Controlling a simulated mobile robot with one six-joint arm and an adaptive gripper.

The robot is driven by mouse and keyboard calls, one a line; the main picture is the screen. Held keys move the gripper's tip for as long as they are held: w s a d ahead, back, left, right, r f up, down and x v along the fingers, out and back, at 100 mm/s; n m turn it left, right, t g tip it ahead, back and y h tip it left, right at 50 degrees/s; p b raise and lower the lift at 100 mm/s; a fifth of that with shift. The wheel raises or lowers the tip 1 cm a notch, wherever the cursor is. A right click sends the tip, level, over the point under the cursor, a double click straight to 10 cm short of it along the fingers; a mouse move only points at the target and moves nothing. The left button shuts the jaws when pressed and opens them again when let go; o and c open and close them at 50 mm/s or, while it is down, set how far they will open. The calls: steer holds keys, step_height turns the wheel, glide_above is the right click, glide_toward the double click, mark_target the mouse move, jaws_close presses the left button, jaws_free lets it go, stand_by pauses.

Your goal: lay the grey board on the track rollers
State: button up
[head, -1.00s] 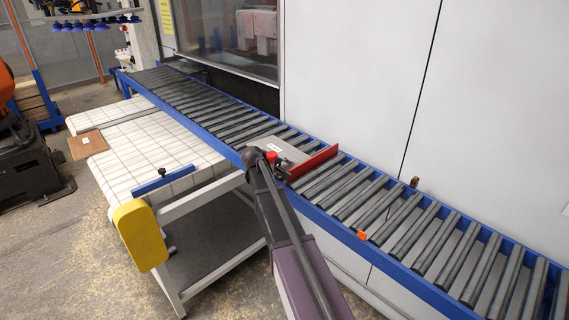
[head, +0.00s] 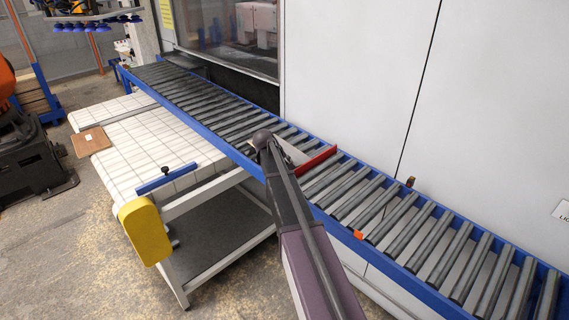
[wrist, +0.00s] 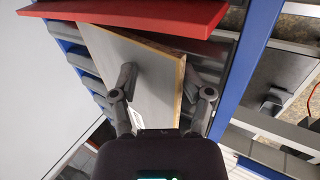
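The grey board (wrist: 135,65) has a pale wooden edge and lies over the track rollers (wrist: 85,62), its far end up against or under the red bar (wrist: 130,12). I cannot tell whether it is fully flat. In the head view only a small part of the board (head: 293,152) shows beside the red bar (head: 316,160); my arm hides the rest. My gripper (wrist: 160,75) has its fingers apart, the left one over the board's face, the right one just beyond its wooden edge. In the head view my arm hides the fingers.
The blue-railed roller track (head: 225,118) runs along a pale machine wall (head: 365,70). White tiled tables (head: 150,145) stand left of it, with a brown board (head: 92,142) on one.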

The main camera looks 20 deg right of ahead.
steer(key=shift+a, duration=0.1)
stand_by(0.3)
steer(key=shift+s+a+r+p, duration=0.2)
steer(key=shift+a+r+p, duration=0.1)
steer(key=shift+a, duration=0.4)
steer(key=shift+s+a+r+p, duration=0.2)
steer(key=shift+a+r+p, duration=0.1)
steer(key=shift+a, duration=0.35)
steer(key=shift+f, duration=0.1)
steer(key=shift+o, duration=0.2)
steer(key=o, duration=0.5)
